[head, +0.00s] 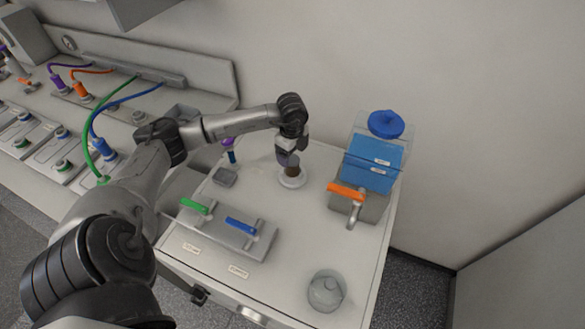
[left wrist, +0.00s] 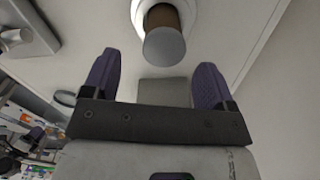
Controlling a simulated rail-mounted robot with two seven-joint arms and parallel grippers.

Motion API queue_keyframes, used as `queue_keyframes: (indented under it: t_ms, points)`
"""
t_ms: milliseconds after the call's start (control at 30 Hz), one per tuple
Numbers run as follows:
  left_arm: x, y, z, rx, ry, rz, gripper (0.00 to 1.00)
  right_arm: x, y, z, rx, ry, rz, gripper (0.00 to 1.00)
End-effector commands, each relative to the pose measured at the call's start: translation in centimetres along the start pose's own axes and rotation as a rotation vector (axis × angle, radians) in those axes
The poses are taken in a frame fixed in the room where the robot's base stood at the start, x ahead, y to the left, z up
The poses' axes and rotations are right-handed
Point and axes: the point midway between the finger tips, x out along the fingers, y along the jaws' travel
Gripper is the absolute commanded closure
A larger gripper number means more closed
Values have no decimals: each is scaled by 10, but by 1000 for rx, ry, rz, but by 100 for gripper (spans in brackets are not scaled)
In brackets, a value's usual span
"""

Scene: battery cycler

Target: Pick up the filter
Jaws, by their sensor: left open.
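The filter appears as a brown cylinder with a pale grey round end, on a white round base (head: 293,179) on the white cabinet top. In the left wrist view the filter (left wrist: 164,42) is at the top middle, beyond the fingertips. My left gripper (head: 287,158) is just above and beside the filter in the head view and hides part of it. In the left wrist view the two purple fingers of my left gripper (left wrist: 155,80) are apart with nothing between them. I cannot tell whether a finger touches the filter. My right gripper is not in view.
A blue container with a blue knob (head: 386,124) and an orange-handled valve (head: 346,191) stand to the right. A block with green and blue handles (head: 228,232) is at the front left. A glass vessel (head: 326,291) sits near the front edge. The wall is close behind.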

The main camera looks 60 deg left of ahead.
Motion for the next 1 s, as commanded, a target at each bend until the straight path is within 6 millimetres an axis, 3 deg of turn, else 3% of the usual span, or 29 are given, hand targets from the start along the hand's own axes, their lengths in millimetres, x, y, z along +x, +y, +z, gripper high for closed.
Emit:
queue_keyframes:
  t_ms: [267, 600, 867, 1000]
  points:
    - [12, -1, 0, 0, 0, 0, 21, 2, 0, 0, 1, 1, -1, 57]
    - [52, -4, 1, 0, 1, 1, 21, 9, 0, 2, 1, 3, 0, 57]
    - [55, -4, 2, 1, 0, 0, 21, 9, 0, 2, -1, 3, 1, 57]
    - [55, -4, 2, 1, 0, 0, 34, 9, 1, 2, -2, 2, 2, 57]
